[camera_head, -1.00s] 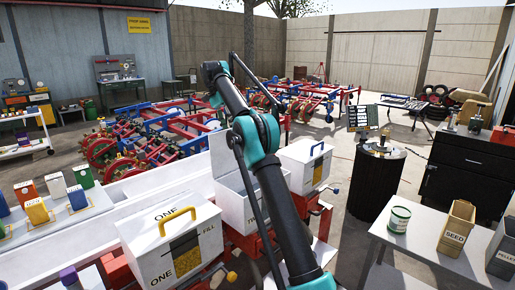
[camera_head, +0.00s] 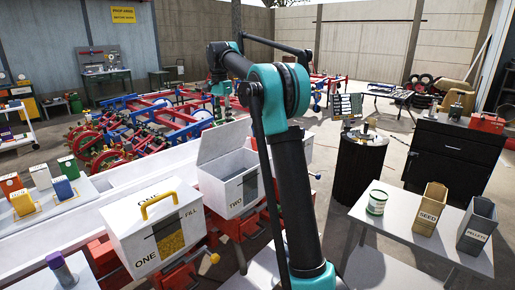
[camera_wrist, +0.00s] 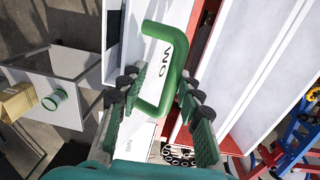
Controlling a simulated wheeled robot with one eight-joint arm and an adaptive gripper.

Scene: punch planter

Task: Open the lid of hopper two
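Hopper two (camera_head: 225,195) is a white box marked TWO in the head view, to the right of hopper one. Its lid (camera_head: 222,143) is raised and tilted back, so the hopper stands open. In the wrist view the lid's outer face carries the letters TWO and a green U-shaped handle (camera_wrist: 178,62). My gripper (camera_wrist: 158,88) has its two dark fingers apart, with the green handle between and just beyond them. Whether a finger touches the handle is unclear. In the head view the raised lid hides the handle.
Hopper one (camera_head: 160,235), with a yellow handle, stands closed at the left. Another white hopper is mostly behind my arm. A table at the right holds a green-and-white can (camera_head: 377,202), a seed bin (camera_head: 430,210) and a pellets bin (camera_head: 476,226). Red and blue planter frames stand behind.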

